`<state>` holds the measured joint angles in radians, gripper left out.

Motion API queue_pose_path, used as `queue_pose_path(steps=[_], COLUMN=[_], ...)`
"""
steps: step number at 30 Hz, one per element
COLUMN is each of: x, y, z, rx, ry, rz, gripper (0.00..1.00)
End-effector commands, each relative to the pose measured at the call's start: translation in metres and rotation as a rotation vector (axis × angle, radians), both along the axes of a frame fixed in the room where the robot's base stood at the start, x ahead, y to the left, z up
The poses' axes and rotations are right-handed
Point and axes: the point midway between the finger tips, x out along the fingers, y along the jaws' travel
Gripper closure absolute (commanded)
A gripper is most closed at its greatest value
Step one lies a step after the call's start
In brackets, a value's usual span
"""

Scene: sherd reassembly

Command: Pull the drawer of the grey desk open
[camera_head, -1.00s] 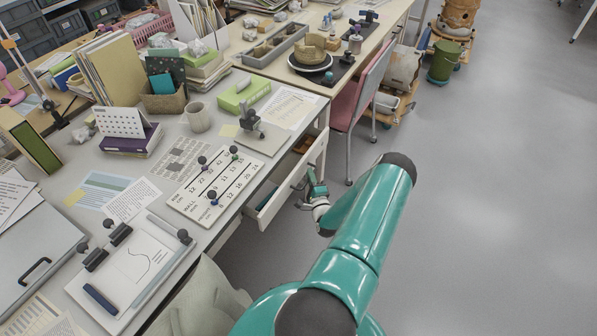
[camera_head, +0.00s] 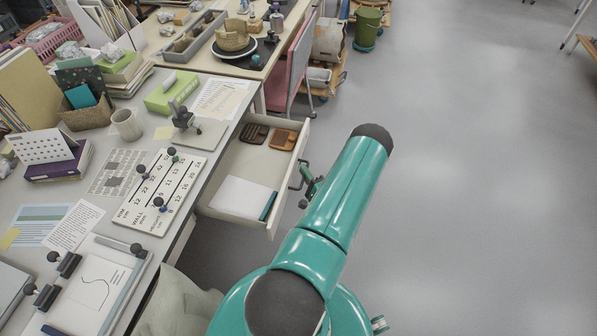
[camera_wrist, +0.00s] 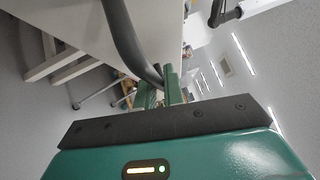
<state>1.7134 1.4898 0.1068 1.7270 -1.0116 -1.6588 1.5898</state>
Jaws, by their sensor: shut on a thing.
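The grey desk (camera_head: 205,85) fills the left of the head view. Its drawer (camera_head: 240,217) stands well out from under the desk top. Inside the drawer lie a white pad (camera_head: 240,197) with a teal edge, a dark brown item (camera_head: 255,133) and an orange-brown item (camera_head: 283,139). My gripper (camera_head: 312,184) is at the drawer's front, partly hidden by my teal arm. In the wrist view my gripper's green fingers (camera_wrist: 158,92) are shut on the dark curved handle (camera_wrist: 128,42) of the drawer.
Open grey floor (camera_head: 470,200) lies to the right. A pale covered form (camera_head: 180,305) is near the desk's front edge. Several tools and papers lie on the desk.

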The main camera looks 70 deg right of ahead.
Motion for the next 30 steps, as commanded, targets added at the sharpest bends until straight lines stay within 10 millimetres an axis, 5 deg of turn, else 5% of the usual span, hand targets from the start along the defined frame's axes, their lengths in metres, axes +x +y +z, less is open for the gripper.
queue_pose_path(steps=[10, 11, 14, 23, 30], x=[-0.001, -0.001, -0.001, -0.002, -0.025], y=[0.001, 0.001, 0.0, 0.001, 0.02], z=[0.0, 0.0, 0.0, 0.0, -0.005], rx=[0.0, 0.0, 0.001, 0.0, 0.003], ry=[-0.001, -0.001, -0.001, 0.0, 0.0], rz=[0.002, 0.002, 0.001, 0.0, -0.002], gripper=[1.0, 0.84, 0.68, 0.68, 0.68])
